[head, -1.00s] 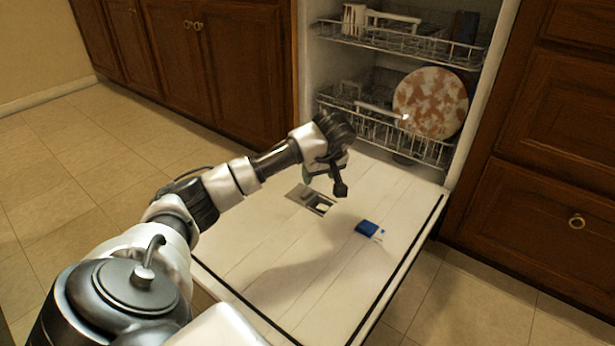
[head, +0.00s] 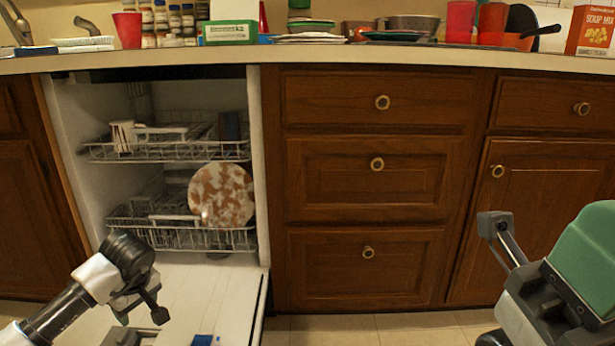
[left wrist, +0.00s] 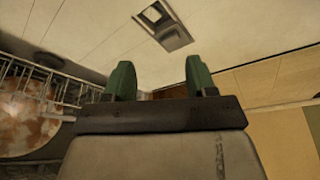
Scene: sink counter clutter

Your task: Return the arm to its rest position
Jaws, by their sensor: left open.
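My left gripper (head: 142,312) is in the lower left of the head view, above the lowered dishwasher door (head: 225,285). In the left wrist view its two green fingertips (left wrist: 161,80) stand apart with nothing between them. Part of my right arm, with grey links and a large green part (head: 585,250), shows at the right edge of the head view. Whether its jaws are open is unclear.
The open dishwasher holds a speckled plate (head: 221,194) in its lower rack (head: 180,238). A blue packet (head: 205,341) lies on the door. The detergent compartment (left wrist: 163,25) shows in the left wrist view. The counter above (head: 350,60) is cluttered.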

